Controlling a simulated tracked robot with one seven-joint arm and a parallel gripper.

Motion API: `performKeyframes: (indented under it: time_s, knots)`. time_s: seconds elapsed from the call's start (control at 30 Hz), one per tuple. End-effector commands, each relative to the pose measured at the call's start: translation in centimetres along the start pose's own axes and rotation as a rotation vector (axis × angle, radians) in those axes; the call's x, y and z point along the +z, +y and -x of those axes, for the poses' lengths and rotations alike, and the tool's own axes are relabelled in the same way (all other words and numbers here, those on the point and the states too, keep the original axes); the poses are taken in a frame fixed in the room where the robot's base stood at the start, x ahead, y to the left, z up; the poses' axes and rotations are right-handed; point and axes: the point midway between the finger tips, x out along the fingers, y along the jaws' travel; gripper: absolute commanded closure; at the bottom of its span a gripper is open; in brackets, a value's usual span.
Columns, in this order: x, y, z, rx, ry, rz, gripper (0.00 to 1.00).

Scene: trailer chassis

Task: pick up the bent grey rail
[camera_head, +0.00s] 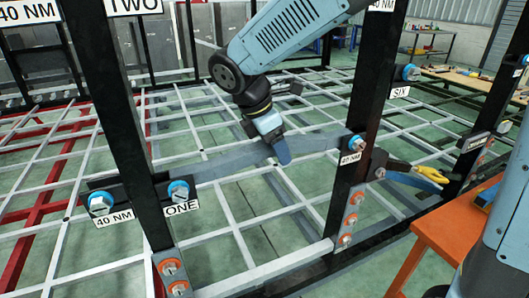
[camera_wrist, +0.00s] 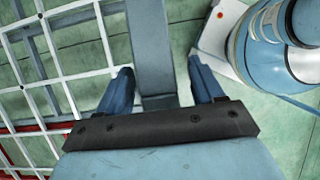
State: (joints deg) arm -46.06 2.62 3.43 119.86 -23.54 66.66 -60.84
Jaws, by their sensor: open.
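The bent grey rail (camera_head: 235,165) runs across the head view between the black post labelled ONE (camera_head: 125,130) and the black post (camera_head: 357,120) to its right. It kinks along its length, and blue-headed bolts show near both ends. My gripper (camera_head: 277,148) is at the middle of the rail, with one blue finger in front of it; the other finger is mostly hidden. In the wrist view the rail (camera_wrist: 152,45) runs between the two open, blue fingers of my gripper (camera_wrist: 160,68). Gaps show on both sides, and the rail's lower part passes behind the dark gripper body.
A white and red grid frame (camera_head: 95,190) lies below and behind the rail. An orange table (camera_head: 445,225) stands at the right, near yellow-handled pliers (camera_head: 432,174). Black posts stand close on both sides of the arm. Workbenches (camera_head: 465,80) are at the back right.

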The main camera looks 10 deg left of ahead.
Motion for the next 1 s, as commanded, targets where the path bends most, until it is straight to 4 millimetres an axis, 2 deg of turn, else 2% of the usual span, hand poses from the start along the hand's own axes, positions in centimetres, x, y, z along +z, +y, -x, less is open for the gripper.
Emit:
performKeyframes:
  time_s: [0.07, 0.7, 1.0]
  knots:
    - [-0.01, 0.0, 0.02, 0.0, 0.0, 0.0, 0.37]
    - [-0.05, -0.02, 0.04, -0.001, 0.0, 0.001, 0.98]
    - [-0.05, 0.0, 0.1, 0.001, 0.0, 0.001, 1.0]
